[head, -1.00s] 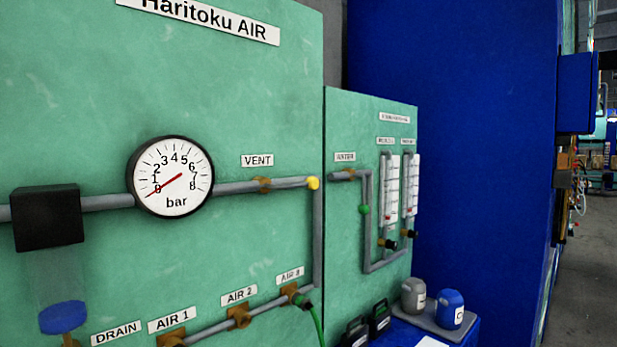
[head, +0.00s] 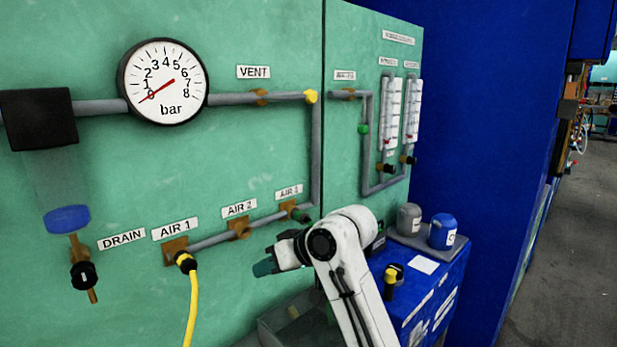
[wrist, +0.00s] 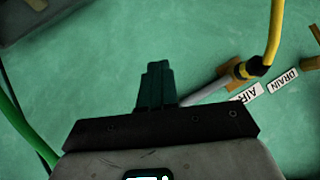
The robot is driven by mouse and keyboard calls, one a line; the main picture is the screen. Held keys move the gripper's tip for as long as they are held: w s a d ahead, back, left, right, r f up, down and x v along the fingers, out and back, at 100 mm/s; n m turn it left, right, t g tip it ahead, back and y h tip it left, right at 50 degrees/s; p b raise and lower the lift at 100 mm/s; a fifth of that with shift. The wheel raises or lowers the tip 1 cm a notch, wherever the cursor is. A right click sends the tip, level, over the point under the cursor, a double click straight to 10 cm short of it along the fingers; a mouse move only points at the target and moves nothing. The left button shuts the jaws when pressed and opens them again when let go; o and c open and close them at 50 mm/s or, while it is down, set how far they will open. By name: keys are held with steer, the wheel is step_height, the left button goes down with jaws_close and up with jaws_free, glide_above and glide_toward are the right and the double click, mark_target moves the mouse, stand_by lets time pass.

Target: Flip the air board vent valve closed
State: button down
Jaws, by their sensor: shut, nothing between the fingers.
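The air board (head: 262,160) is a green panel. Its VENT label (head: 253,72) sits above a brass fitting (head: 260,97) on the grey upper pipe. A yellow part (head: 311,97) is at the pipe's corner to the right; I cannot tell whether it is the vent handle or its position. The gauge (head: 163,82) needle points near 0. My gripper (head: 264,267) is below AIR 2 and AIR 3, well under the vent fitting and apart from it. In the wrist view its dark green fingers (wrist: 156,85) are together and empty, with the board behind.
A yellow hose (head: 191,300) hangs from AIR 1; it also shows in the wrist view (wrist: 273,30). A green hose (wrist: 25,125) is at the wrist view's left. A blue cabinet (head: 425,310) with canisters stands right. The board around VENT is clear.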

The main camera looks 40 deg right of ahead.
steer(key=w+d+r+n+t+b, duration=0.1)
steer(key=d+r, duration=0.3)
steer(key=r, duration=0.7)
steer(key=w+d+r+t+b, duration=0.1)
steer(key=d+r, duration=0.4)
steer(key=r, duration=0.5)
steer(key=s+d+r+h+b, duration=0.1)
steer(key=s+r, duration=0.4)
steer(key=r, duration=0.7)
steer(key=s+d+r+h+b, duration=0.2)
steer(key=s+r+h, duration=0.1)
steer(key=r, duration=0.9)
steer(key=shift+s+d+g, duration=0.3)
steer(key=shift+s+d, duration=0.1)
steer(key=shift+s, duration=0.45)
steer(key=shift+f, duration=0.1)
glide_above(292, 97)
steer(key=s+d, duration=0.2)
steer(key=s, duration=0.1)
step_height(292, 97, down, 5)
steer(key=shift+w+d+f, duration=0.1)
steer(key=shift+w+f, duration=0.1)
steer(key=shift+f, duration=0.55)
steer(key=shift+w+d+f, duration=0.1)
steer(key=shift+w+f, duration=0.05)
steer(key=shift+f, duration=0.6)
steer(key=shift+w+d+f, duration=0.1)
steer(key=shift+w+f, duration=0.1)
steer(key=shift+f, duration=0.55)
